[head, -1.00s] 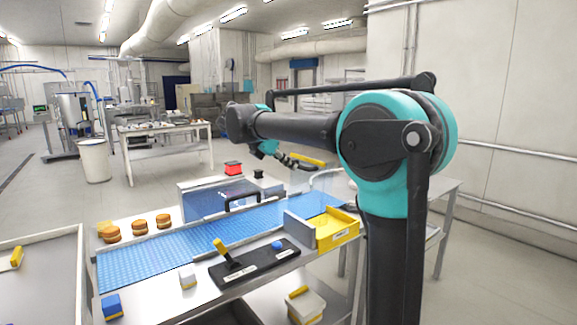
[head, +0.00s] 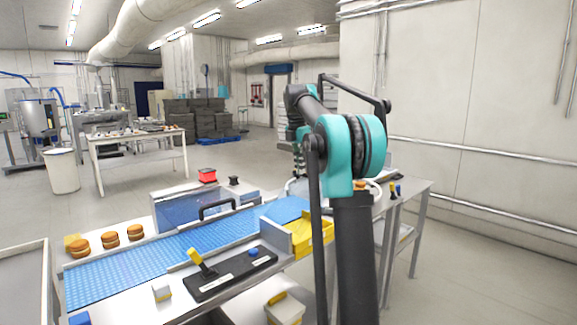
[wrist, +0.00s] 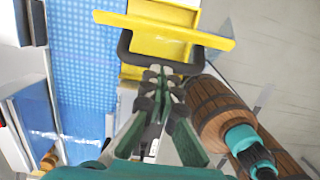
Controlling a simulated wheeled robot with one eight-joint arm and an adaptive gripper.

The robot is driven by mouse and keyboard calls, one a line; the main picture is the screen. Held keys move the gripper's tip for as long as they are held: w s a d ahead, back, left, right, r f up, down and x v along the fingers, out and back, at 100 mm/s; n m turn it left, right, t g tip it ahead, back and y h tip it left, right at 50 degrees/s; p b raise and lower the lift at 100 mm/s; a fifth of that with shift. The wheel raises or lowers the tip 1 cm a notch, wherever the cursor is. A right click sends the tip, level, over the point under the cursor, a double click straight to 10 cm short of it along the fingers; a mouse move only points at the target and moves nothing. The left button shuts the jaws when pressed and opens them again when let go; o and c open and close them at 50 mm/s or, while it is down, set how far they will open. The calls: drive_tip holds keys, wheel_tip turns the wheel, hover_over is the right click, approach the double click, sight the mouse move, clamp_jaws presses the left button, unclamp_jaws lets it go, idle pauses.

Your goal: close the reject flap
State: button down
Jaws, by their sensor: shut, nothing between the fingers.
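What looks like the reject flap shows in the wrist view as a yellow bar (wrist: 165,28) with a dark U-shaped handle (wrist: 207,72) on my side of it. My gripper (wrist: 163,72) is shut and empty close to the handle; I cannot tell whether they touch. The yellow reject tray (wrist: 160,10) lies below and behind the bar. In the head view the yellow tray (head: 310,236) stands at the right end of the blue belt (head: 150,262). There my arm hides the gripper and the flap, so the flap's angle is unclear.
A clear guard with a black handle (head: 216,207) stands over the belt. A black control plate (head: 232,274) with a yellow lever is in front. Brown barrel-like shapes (wrist: 228,108) show close on the right of the wrist view. Open floor (head: 480,270) lies to the right.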

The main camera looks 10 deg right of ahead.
drive_tip(key=w+d+f+g+y, duration=0.1)
drive_tip(key=w+d+f, duration=0.4)
drive_tip(key=d+f, duration=0.3)
drive_tip(key=shift+w+d+f+y, duration=0.15)
drive_tip(key=shift+d+f+y, duration=0.2)
drive_tip(key=shift+f, duration=1.8)
